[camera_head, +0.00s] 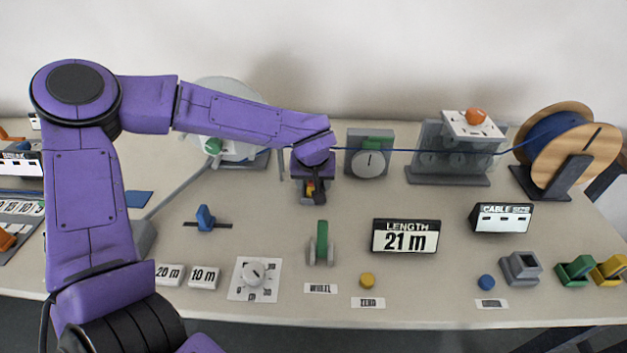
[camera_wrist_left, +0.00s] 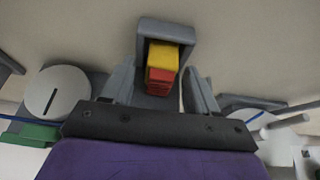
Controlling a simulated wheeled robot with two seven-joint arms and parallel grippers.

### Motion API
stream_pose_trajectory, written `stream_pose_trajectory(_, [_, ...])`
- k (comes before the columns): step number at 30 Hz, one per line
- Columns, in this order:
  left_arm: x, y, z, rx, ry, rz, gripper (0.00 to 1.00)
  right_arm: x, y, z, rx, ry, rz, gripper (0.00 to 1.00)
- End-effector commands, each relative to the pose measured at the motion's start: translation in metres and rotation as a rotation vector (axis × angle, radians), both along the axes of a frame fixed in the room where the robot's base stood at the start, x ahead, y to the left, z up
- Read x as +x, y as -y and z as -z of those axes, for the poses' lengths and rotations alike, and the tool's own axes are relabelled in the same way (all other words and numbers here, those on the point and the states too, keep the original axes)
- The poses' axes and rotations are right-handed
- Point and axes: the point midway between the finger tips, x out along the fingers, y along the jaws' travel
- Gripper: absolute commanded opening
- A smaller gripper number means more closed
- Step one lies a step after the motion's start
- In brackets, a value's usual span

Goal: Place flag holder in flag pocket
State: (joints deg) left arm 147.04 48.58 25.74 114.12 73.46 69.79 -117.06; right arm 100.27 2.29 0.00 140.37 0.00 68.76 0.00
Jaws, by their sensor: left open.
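A small grey open-fronted box, which looks like the flag pocket (camera_wrist_left: 186,31), stands under my left gripper. A yellow and red block, which looks like the flag holder (camera_wrist_left: 163,55), shows inside its opening in the left wrist view. My left gripper (camera_wrist_left: 160,88) is open, with one grey finger on each side of the block. In the head view my left gripper (camera_head: 311,190) points down at the back middle of the table, and a little red and yellow shows between its fingers. I cannot tell whether the fingers touch the block. My right gripper is out of view.
A grey gauge with a round dial (camera_head: 369,163) stands just right of my left gripper, with a blue cable (camera_head: 420,150) running past. Grey (camera_head: 520,268), green (camera_head: 574,270) and yellow (camera_head: 608,269) holders sit at right.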

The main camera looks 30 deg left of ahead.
Motion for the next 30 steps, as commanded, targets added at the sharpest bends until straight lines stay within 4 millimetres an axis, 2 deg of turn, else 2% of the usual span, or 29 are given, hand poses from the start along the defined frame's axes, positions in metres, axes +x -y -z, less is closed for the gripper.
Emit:
stream_pose_trajectory(5, [-0.008, 0.006, -0.030, -0.001, 0.006, 0.001, 0.59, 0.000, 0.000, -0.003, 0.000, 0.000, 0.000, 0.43])
stream_pose_trajectory(12, [-0.029, 0.018, -0.087, -0.001, 0.005, 0.000, 0.59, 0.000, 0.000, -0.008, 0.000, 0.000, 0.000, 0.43])
stream_pose_trajectory(15, [-0.035, 0.021, -0.102, 0.000, 0.004, 0.001, 0.59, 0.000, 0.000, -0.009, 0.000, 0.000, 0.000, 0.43])
stream_pose_trajectory(20, [-0.039, 0.024, -0.113, 0.000, 0.001, 0.000, 0.59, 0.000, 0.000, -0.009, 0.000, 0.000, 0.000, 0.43])
stream_pose_trajectory(30, [-0.039, 0.024, -0.112, 0.002, 0.000, -0.003, 0.59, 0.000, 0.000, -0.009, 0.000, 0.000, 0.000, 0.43])
